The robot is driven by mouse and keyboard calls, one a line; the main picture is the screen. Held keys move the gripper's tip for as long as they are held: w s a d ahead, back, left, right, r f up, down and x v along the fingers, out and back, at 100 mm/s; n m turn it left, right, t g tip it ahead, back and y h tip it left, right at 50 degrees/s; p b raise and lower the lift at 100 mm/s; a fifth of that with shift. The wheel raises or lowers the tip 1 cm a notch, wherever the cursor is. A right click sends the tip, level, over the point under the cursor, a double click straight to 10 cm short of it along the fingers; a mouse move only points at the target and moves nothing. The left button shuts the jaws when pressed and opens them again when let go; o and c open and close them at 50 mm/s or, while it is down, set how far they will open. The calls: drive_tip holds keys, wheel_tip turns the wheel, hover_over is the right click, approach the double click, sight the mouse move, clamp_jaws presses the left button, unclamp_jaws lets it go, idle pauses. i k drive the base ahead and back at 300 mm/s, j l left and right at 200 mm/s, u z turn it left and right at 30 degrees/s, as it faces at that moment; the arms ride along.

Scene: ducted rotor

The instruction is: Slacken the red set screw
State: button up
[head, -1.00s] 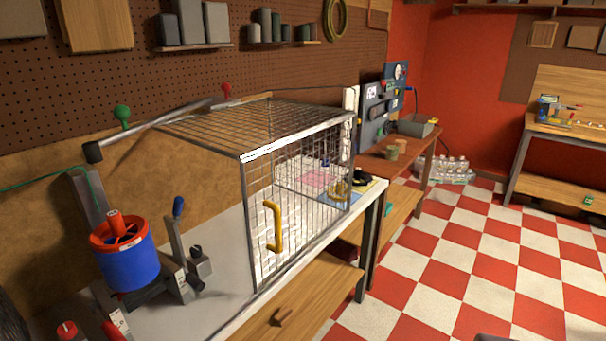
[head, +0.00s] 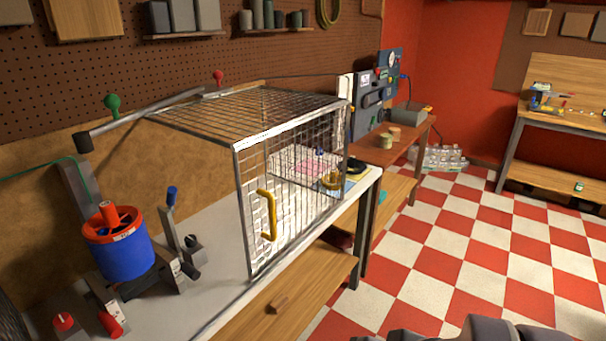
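A red round-headed screw (head: 218,77) stands upright on the metal bar (head: 140,118) above the wire cage. A green round-headed one (head: 112,103) stands further left on the same bar. The blue rotor duct (head: 122,258) with a red rim and hub is at the left, on a dark mount on the bench. Another red knob (head: 64,321) is at the bottom left. I cannot tell for certain which red part is the set screw. Dark grey parts, probably of my arm, show at the bottom edge; my gripper's fingers are not in view.
The wire cage (head: 240,146) with a yellow handle (head: 268,215) stands on the white-topped bench. A blue-handled lever (head: 172,197) stands between duct and cage. A second table (head: 400,150) stands beyond. The checkered floor (head: 440,250) to the right is clear.

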sight(63, 321)
drive_tip(key=u, duration=1.35)
